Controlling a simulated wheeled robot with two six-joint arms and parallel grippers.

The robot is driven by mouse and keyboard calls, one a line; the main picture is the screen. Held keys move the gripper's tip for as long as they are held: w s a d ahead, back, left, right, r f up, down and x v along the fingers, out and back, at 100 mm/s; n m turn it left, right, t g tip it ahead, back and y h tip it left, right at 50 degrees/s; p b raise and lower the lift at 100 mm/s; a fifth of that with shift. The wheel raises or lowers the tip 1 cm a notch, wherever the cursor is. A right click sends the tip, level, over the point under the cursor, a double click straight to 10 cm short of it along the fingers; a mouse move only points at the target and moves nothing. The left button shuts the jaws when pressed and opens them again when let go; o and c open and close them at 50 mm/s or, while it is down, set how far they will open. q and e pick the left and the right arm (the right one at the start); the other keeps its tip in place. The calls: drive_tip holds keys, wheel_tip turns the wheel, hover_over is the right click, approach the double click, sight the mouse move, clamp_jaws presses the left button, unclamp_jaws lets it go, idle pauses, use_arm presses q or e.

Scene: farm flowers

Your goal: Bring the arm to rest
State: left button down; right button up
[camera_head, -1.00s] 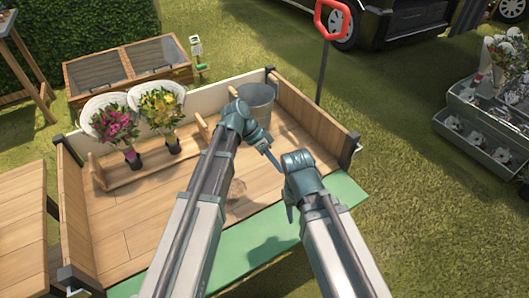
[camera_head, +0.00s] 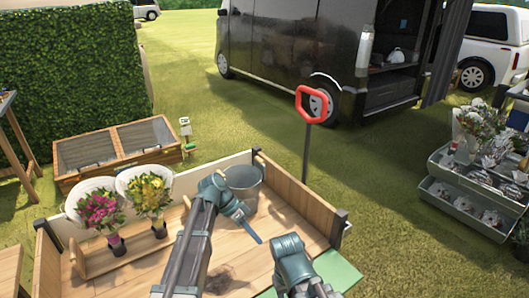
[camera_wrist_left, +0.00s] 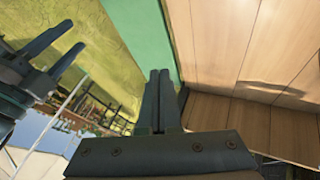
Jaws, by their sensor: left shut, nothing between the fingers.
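My left gripper (camera_head: 259,240) is over the wooden cart bed, in front of the metal bucket, pointing down to the right. In the left wrist view its two fingers (camera_wrist_left: 159,72) lie together, shut, with nothing between them. My right arm comes in at the bottom of the head view, with its wrist right of and below the left gripper; its fingers are hidden there. In the left wrist view the right gripper (camera_wrist_left: 72,42) shows at the left, its fingers apart and empty. The two grippers do not touch.
The cart bed (camera_head: 228,250) has low side walls. A grey bucket (camera_head: 243,184) stands in its far corner. Pink (camera_head: 101,211) and yellow (camera_head: 150,192) bouquets stand in a wooden rack at the left. A red-handled post (camera_head: 311,104) rises behind; a flower stand (camera_head: 461,211) is at right.

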use_arm(q)
drive_tip(key=s+a+r+n+t+y+p, duration=0.1)
drive_tip(key=s+r+n+y+p, duration=0.7)
drive_tip(key=s+r+p, duration=1)
drive_tip(key=s+p, duration=0.1)
drive_tip(key=p, duration=0.3)
drive_tip(key=shift+r+t+y+p, duration=0.25)
drive_tip(key=shift+t+y+p, duration=0.05)
drive_tip(key=shift+t, duration=0.1)
drive_tip(key=shift+s+a, duration=0.15)
